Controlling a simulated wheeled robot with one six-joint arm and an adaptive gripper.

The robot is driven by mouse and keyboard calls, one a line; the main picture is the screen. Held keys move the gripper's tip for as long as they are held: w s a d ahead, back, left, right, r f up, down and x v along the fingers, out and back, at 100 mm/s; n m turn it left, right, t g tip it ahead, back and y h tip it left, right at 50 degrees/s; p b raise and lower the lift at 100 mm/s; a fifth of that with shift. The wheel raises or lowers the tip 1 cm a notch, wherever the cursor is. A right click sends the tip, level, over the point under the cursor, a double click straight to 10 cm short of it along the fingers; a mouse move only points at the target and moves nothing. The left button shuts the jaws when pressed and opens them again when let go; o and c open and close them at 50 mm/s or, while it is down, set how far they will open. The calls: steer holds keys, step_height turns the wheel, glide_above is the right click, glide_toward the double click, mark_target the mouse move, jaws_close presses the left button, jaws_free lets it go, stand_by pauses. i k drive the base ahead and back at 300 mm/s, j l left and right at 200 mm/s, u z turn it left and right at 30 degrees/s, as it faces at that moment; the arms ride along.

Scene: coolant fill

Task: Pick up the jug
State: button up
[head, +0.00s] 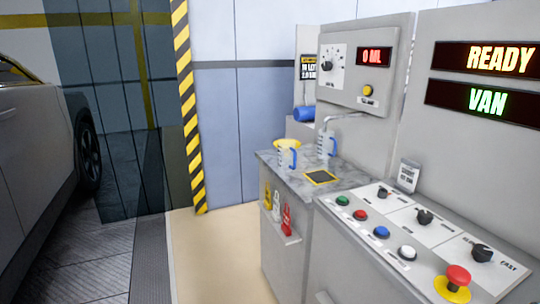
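Two clear jugs with blue handles stand upright on the grey marbled counter (266,156) in the head view. One jug (283,158) is near the counter's left end, in front of a yellow funnel-like piece (288,143). The other jug (323,145) stands farther right, below a curved metal spout (345,117). Both are small in the picture, so I cannot tell whether they hold liquid. My gripper is not in view.
A dispenser panel (344,88) reads "0 ML". A button console (370,225) stands at the right front, below signs reading "READY" and "VAN". Bottles (286,220) sit on the counter's side shelf. A vehicle (35,160) is at left; open floor (215,250) lies between.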

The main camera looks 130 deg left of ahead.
mark_target(286, 151)
steer(key=u, duration=4.1)
steer(key=i+j+z, duration=0.1)
steer(key=z, duration=0.25)
steer(key=i+j+z, duration=0.1)
steer(key=z, duration=0.25)
steer(key=i+j+z, duration=0.1)
steer(key=j, duration=0.2)
steer(key=i+j+z, duration=0.15)
steer(key=j, duration=0.2)
steer(key=i+j+z, duration=0.1)
steer(key=j, duration=0.25)
steer(key=i+j+z, duration=0.15)
steer(key=j, duration=0.2)
steer(key=i+j, duration=0.15)
steer(key=j, duration=0.2)
steer(key=i+j, duration=0.1)
steer(key=j, duration=0.25)
steer(key=i+j, duration=0.15)
steer(key=j, duration=0.2)
steer(key=i+j, duration=0.1)
steer(key=j, duration=0.25)
steer(key=i+j, duration=0.15)
steer(key=j, duration=0.25)
steer(key=i+j, duration=0.1)
steer(key=j, duration=0.25)
steer(key=z, duration=0.05)
